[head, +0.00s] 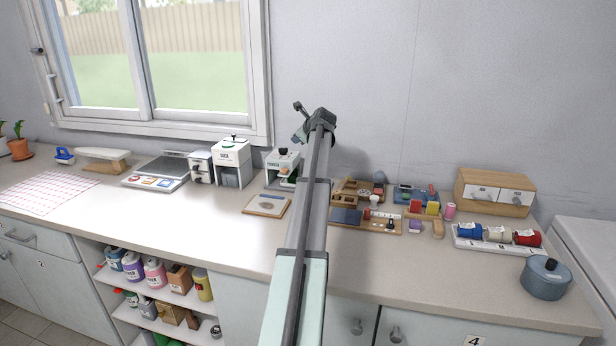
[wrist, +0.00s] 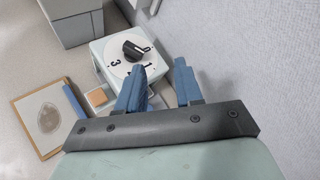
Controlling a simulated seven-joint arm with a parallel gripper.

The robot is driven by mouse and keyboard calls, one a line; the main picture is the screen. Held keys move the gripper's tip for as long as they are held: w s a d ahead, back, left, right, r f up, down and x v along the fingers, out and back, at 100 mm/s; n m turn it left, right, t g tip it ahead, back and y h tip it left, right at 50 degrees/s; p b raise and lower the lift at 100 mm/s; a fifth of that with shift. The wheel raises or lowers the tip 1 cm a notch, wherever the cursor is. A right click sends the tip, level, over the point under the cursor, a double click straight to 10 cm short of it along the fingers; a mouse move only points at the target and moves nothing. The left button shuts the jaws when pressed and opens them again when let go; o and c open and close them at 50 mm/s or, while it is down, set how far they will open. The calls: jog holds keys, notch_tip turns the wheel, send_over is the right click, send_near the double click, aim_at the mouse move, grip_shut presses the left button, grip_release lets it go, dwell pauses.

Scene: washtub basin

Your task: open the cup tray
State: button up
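My gripper (wrist: 162,72) is open and empty, its two blue fingers apart above a small white machine (wrist: 122,75) with a black dial knob (wrist: 136,48) and numbers on top. In the head view this machine (head: 283,161) stands on the counter under the window's right end, and my gripper (head: 301,137) hangs above it, apart from it. A blue bar (wrist: 73,101) and an orange-topped block (wrist: 99,97) show at the machine's front side in the wrist view. I cannot clearly tell which part is the cup tray. My fingers hide part of the machine.
A wooden board (head: 267,206) with a round print lies in front of the machine. A taller white machine (head: 232,160) stands to its left. Small wooden items (head: 366,217) lie to the right of my arm. The wall is close behind.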

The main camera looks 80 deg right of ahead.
jog(key=s+a+f+n+g+y, duration=0.1)
jog(key=s+f+n+g+y, duration=0.15)
jog(key=n, duration=1.15)
jog(key=s+f+n+g+y, duration=0.2)
jog(key=s+n+g+y, duration=0.1)
jog(key=n, duration=1.2)
jog(key=shift+t, duration=0.25)
jog(key=x, duration=1.3)
jog(key=shift+f, duration=0.4)
jog(key=shift+c, duration=0.5)
grip_shut()
